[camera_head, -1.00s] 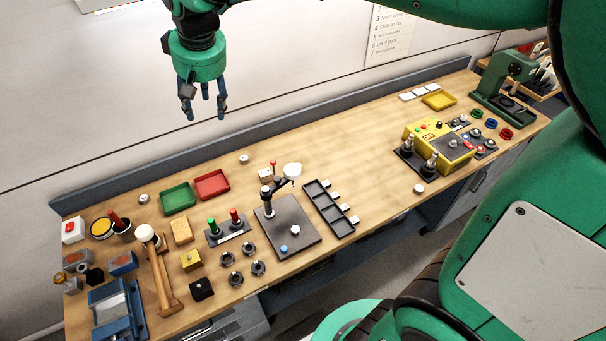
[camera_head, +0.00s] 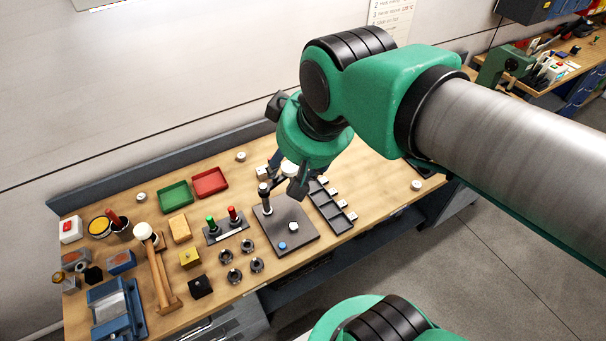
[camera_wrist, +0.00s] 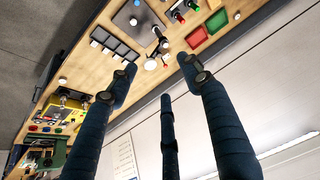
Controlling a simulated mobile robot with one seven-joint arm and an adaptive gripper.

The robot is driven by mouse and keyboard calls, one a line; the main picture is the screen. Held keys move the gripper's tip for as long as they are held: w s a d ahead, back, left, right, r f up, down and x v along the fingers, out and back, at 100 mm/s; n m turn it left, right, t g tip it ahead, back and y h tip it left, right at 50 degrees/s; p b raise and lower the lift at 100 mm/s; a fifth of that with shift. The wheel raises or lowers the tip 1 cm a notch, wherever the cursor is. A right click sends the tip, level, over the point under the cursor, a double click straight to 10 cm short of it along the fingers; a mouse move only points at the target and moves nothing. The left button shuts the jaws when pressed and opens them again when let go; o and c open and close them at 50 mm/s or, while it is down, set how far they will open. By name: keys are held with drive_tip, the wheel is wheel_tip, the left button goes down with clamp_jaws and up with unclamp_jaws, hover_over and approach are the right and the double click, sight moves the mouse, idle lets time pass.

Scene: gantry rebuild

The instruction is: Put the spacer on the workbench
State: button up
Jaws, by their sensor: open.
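The workbench (camera_head: 375,178) is a long wooden top along the wall; it also shows in the wrist view (camera_wrist: 75,75). I cannot tell for sure which small part is the spacer. A small white round piece (camera_head: 293,227) and a blue one (camera_head: 282,246) lie on the dark plate (camera_head: 268,232) of a post stand. Several dark ring-shaped parts (camera_head: 227,257) lie left of it. My gripper (camera_head: 287,178) appears in front of the stand's upper part and hides some of it. Its fingers are spread and empty in the wrist view (camera_wrist: 157,64).
A mallet (camera_head: 157,265), a blue vise (camera_head: 117,309) and coloured blocks crowd the left end.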

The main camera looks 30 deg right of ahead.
drive_tip(key=s, duration=0.1)
drive_tip(key=s+f, duration=0.1)
drive_tip(key=s, duration=0.1)
drive_tip(key=shift+s+d+f, duration=0.15)
drive_tip(key=shift+d+f, duration=0.2)
drive_tip(key=shift+f, duration=0.15)
wheel_tip(320, 180, down, 10)
drive_tip(key=b, duration=1)
drive_tip(key=shift+f+b, duration=0.2)
drive_tip(key=shift+b, duration=0.2)
idle(0.9)
